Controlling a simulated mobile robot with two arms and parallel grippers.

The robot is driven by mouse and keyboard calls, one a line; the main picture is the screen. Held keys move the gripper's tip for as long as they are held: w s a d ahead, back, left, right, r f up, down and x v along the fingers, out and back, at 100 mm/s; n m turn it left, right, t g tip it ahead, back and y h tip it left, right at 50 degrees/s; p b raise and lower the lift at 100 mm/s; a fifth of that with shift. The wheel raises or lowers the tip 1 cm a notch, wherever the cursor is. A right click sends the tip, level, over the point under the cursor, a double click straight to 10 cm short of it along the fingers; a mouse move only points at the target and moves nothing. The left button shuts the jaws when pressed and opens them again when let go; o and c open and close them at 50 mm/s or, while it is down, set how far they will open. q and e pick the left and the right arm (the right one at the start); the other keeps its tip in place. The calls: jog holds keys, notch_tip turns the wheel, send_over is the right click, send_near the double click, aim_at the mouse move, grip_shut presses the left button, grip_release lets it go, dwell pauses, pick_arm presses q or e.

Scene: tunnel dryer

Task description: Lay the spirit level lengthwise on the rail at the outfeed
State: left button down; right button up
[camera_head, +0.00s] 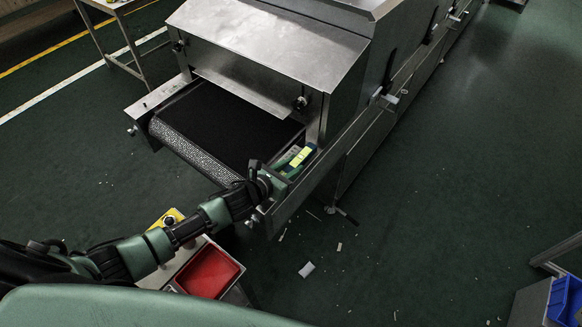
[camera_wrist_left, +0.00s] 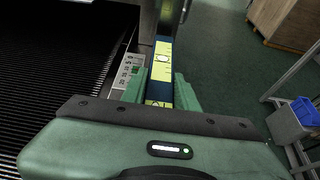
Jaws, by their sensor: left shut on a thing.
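The spirit level (camera_head: 301,157), blue with yellow faces, is at the right side of the dryer's outfeed, beside the belt. In the left wrist view the spirit level (camera_wrist_left: 162,62) runs away from me between the fingers, and a vial shows in its yellow top. My left gripper (camera_head: 283,172) is shut on its near part; its green fingers also flank it in the left wrist view (camera_wrist_left: 161,80). The metal side rail (camera_head: 292,203) runs along the belt's right edge, roughly in line with the level. I cannot tell whether the level touches it. My right gripper is out of view.
The black belt (camera_head: 225,125) lies left of the level, under the steel hood (camera_head: 270,45). A pale strip with printed marks (camera_wrist_left: 128,72) lies left of the fingers. A red bin (camera_head: 208,271) stands below my left forearm. Blue bins (camera_head: 566,300) stand far right.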

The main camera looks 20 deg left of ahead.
pick_arm(q)
jog(key=c, duration=1.5)
grip_release()
jog(key=shift+f, duration=0.15)
jog(key=o, duration=0.4)
jog(key=shift+r, duration=0.2)
jog(key=b+v, duration=0.1)
jog(key=v, duration=1)
jog(key=shift+s+f, duration=0.1)
jog(key=shift+s, duration=0.05)
jog(key=shift+s+a+r, duration=0.15)
jog(key=shift+s+r, duration=0.1)
jog(key=shift+s, duration=0.1)
